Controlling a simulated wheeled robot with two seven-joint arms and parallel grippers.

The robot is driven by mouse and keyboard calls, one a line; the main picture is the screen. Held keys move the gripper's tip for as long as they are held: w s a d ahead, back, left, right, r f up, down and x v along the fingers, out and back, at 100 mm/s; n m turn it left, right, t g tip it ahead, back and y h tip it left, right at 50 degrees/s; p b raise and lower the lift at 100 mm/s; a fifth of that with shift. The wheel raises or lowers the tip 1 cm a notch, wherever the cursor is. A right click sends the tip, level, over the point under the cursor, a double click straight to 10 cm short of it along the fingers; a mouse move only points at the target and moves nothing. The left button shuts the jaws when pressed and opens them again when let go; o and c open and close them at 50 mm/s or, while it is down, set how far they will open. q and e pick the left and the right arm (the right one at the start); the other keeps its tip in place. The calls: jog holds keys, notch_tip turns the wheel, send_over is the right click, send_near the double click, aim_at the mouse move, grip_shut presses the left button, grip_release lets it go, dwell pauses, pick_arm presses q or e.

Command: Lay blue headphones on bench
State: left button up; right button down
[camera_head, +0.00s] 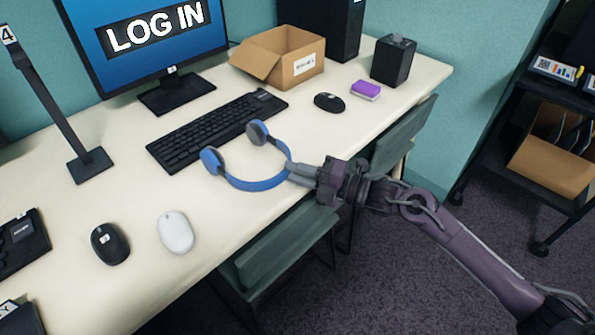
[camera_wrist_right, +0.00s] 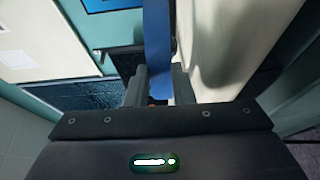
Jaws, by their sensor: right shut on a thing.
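The blue headphones (camera_head: 252,183) have a blue band and grey ear pads. In the head view they are over the front part of the white bench (camera_head: 232,228), in front of the keyboard. My right gripper (camera_head: 297,171) comes in from the right and is shut on the headphone band. In the right wrist view the blue band (camera_wrist_right: 157,45) runs up from between the two fingers (camera_wrist_right: 157,85). I cannot tell whether the headphones touch the bench top. My left gripper is not in view.
A black keyboard (camera_head: 213,131) lies just behind the headphones. A white mouse (camera_head: 176,232) and a black mouse (camera_head: 110,244) lie to the left. A cardboard box (camera_head: 290,59), another black mouse (camera_head: 328,102) and a purple sponge-like block (camera_head: 366,90) are farther back. Green chairs (camera_head: 280,247) stand at the front edge.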

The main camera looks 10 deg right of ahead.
jog(key=shift+f+b, duration=0.25)
jog(key=shift+b, duration=0.05)
dwell(0.5)
jog(key=c, duration=1.2)
grip_release()
jog(key=shift+o, duration=0.2)
jog(key=shift+s+f, duration=0.1)
jog(key=shift+f, duration=0.05)
